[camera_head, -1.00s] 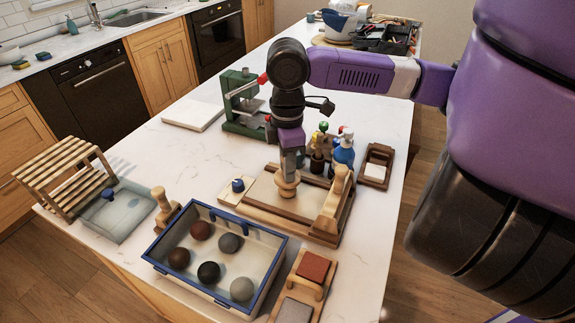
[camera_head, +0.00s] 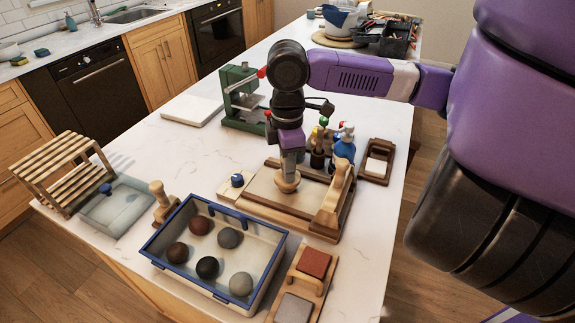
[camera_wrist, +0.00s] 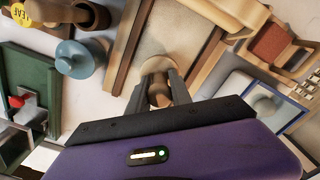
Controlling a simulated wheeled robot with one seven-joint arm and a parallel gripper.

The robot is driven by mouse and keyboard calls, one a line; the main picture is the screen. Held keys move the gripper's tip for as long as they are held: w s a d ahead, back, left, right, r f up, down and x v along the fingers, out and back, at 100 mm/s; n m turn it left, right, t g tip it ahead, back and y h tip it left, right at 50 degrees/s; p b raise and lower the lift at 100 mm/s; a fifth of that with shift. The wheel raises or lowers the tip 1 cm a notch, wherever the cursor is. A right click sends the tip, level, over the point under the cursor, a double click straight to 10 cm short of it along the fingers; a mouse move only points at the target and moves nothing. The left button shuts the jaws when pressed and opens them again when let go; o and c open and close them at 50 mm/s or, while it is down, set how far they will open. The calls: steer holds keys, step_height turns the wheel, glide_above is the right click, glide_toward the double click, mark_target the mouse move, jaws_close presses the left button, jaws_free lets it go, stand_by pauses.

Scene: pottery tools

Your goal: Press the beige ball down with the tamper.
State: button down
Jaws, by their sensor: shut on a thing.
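My gripper (camera_head: 290,167) points straight down over the wooden press board (camera_head: 262,192) on the counter. It is shut on the tamper (camera_head: 288,184), a pale wooden tool with a round disc foot. In the wrist view, both fingers of my gripper (camera_wrist: 158,84) close on the tamper's knob (camera_wrist: 158,97) above the board's pale surface (camera_wrist: 180,28). I see no beige ball; the area under the tamper is hidden.
A blue-rimmed tray (camera_head: 162,262) with several dark and grey balls stands in front. Bottles (camera_head: 344,145) and a green press (camera_head: 241,97) stand behind. A second wooden knobbed tool (camera_head: 161,200) is at left.

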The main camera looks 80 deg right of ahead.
stand_by(0.4)
steer(key=shift+r+p, duration=0.9)
steer(key=shift+f+b, duration=0.65)
steer(key=shift+f, duration=0.4)
stand_by(0.3)
steer(key=shift+r+p, duration=0.75)
steer(key=shift+r, duration=0.15)
steer(key=shift+f+b, duration=0.65)
steer(key=shift+f, duration=0.35)
steer(key=shift+r, duration=0.1)
steer(key=shift+r+p, duration=0.85)
